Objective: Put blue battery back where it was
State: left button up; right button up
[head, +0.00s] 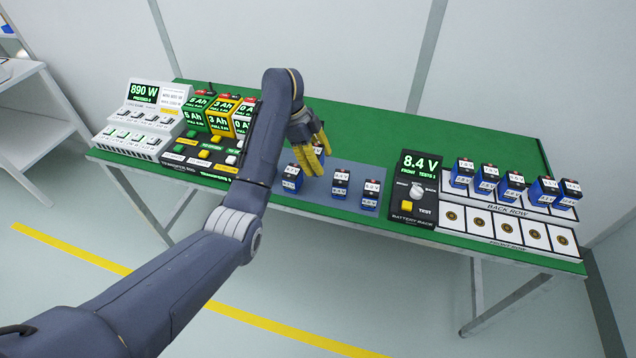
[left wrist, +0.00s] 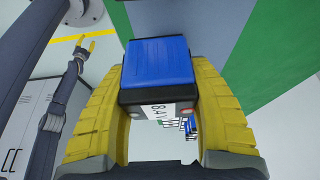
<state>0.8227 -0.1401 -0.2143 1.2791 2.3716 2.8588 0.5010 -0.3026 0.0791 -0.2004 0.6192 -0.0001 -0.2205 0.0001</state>
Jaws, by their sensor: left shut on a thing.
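My left gripper (head: 312,165) is over the grey-blue mat (head: 325,200) in the middle of the bench. It is shut on a blue battery (left wrist: 158,65), whose dark end and white "8.4 V" label show between the yellow fingers in the left wrist view. In the head view, a battery (head: 292,177) shows just left of the fingertips; I cannot tell whether it is the held one. Two more batteries (head: 341,184) (head: 370,194) stand to the right on the mat. My right gripper (left wrist: 87,43) shows small in the left wrist view; its opening is unclear.
A battery rack (head: 500,244) at the right has several blue batteries along its back row and empty round-marked front places. A black tester (head: 413,215) reading 8.4 V stands left of it. Lit displays and yellow blocks (head: 218,121) crowd the left. The green bench back (head: 390,130) is clear.

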pick_arm(q)
jog(key=shift+f, duration=4.55)
jog(key=shift+f, duration=0.15)
jog(key=o, duration=1.5)
jog(key=v, duration=1.2)
